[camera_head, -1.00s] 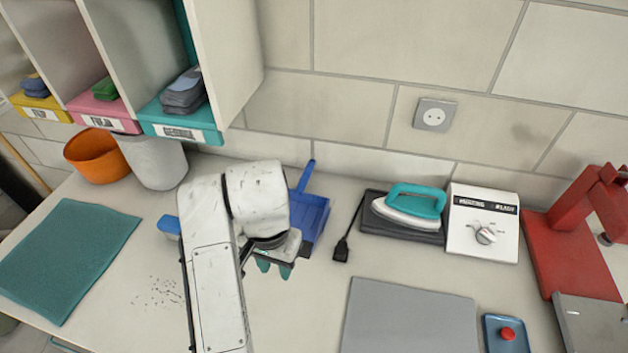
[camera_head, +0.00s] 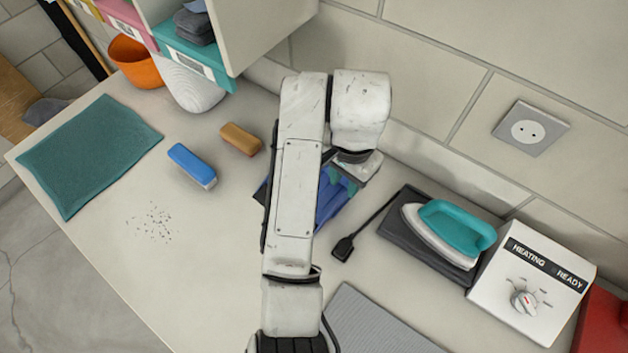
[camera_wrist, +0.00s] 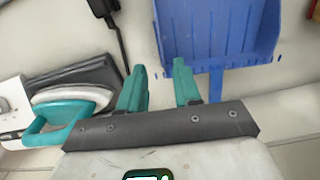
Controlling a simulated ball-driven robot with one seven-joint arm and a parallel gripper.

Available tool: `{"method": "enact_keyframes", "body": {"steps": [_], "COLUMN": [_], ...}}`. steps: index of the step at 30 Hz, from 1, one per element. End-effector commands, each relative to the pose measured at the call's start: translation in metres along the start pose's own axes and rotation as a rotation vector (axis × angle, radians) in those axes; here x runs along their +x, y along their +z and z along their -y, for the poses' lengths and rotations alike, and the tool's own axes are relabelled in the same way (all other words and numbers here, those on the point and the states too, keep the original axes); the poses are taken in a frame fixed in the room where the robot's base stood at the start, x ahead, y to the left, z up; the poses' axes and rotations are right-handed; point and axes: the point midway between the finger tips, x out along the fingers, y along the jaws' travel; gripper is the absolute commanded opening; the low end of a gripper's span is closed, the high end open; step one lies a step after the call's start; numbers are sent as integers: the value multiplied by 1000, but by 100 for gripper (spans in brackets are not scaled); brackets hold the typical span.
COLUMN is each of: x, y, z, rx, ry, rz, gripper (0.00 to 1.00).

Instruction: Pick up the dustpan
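The blue dustpan (camera_head: 331,208) lies on the counter, mostly hidden behind my arm in the head view. In the wrist view, its ribbed pan (camera_wrist: 212,28) is at the top, and its narrow handle (camera_wrist: 216,86) runs down just right of my right teal finger. My gripper (camera_wrist: 160,68) is open, with its two teal fingers apart and nothing between them. In the head view, my gripper (camera_head: 342,180) is over the dustpan's handle end, close to the wall. I cannot tell its height above the counter.
A teal iron (camera_head: 454,230) on a dark pad and a white heating box (camera_head: 530,285) stand to the right, with a black plug (camera_head: 344,247) nearer. A blue brush (camera_head: 192,165), brown block (camera_head: 241,139) and dark crumbs (camera_head: 152,224) lie left. A shelf (camera_head: 250,35) overhangs behind.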

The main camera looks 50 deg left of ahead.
Motion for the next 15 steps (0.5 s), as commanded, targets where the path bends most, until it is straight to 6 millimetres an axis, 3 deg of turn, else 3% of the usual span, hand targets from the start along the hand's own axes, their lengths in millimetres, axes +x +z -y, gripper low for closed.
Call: {"method": "enact_keyframes", "body": {"steps": [3,11,15], "x": [24,44,65], "y": [0,1,2], "z": [-1,1,2], "rx": [1,0,0], "ry": [1,2,3], "rz": [1,3,4], "gripper": [33,33,33]}}
